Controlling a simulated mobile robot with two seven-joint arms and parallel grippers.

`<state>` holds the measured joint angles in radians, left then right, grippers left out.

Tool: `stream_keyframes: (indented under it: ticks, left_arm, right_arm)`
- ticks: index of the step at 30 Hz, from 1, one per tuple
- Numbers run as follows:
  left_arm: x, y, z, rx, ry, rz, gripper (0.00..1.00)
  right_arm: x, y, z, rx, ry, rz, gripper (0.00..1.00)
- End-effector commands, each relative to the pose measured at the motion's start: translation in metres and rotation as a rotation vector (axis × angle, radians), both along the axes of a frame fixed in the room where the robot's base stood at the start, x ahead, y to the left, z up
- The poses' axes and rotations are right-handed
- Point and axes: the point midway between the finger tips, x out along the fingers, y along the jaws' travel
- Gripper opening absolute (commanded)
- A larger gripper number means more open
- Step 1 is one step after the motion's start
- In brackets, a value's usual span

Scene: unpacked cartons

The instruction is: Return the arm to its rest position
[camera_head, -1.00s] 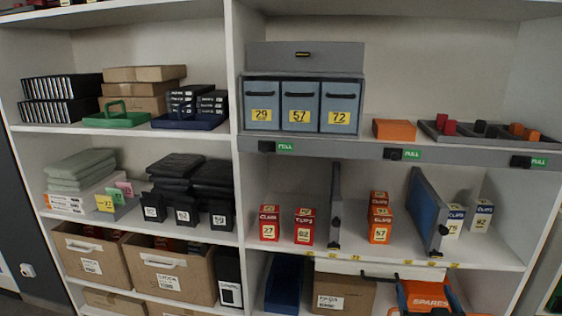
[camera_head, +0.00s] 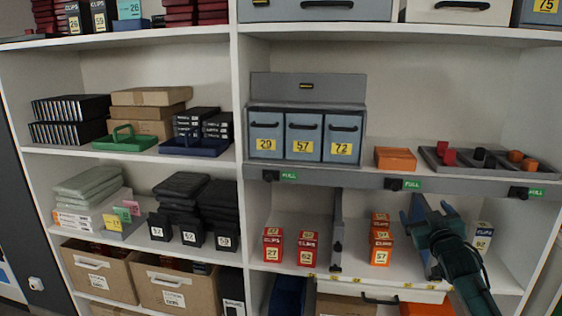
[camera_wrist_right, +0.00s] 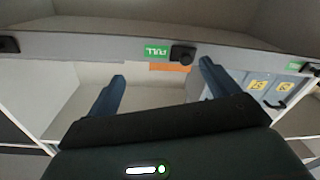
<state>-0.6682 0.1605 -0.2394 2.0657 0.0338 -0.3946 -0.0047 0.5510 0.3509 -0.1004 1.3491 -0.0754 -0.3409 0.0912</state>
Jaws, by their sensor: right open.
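My right gripper (camera_head: 428,206) is dark green with blue fingers, and its arm rises from the lower right of the head view. Contact with the shelf or divider cannot be told. My left gripper is not in view.
Red CLIPS boxes (camera_head: 308,247) and orange boxes (camera_head: 380,242) stand left of my arm, and a white CLIPS box (camera_head: 482,237) stands right of it. Above, the rail (camera_head: 345,180) carries black knobs. Blue-grey drawers (camera_head: 303,137), an orange block (camera_head: 396,158) and a grey tray (camera_head: 465,170) sit above it.

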Motion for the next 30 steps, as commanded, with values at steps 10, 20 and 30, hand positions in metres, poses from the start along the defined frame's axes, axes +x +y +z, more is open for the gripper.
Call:
stream_keyframes:
  ticks: [10, 20, 30]
  left_arm:
    - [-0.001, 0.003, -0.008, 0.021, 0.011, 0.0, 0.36]
    - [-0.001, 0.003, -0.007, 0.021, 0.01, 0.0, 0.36]
    - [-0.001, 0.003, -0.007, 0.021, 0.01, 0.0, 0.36]
  right_arm:
    - [-0.066, 0.062, -0.121, 0.023, 0.203, 0.109, 0.87]
    - [-0.236, 0.156, -0.247, 0.144, 0.435, 0.25, 0.87]
    - [-0.384, 0.213, -0.276, 0.297, 0.606, 0.302, 0.87]
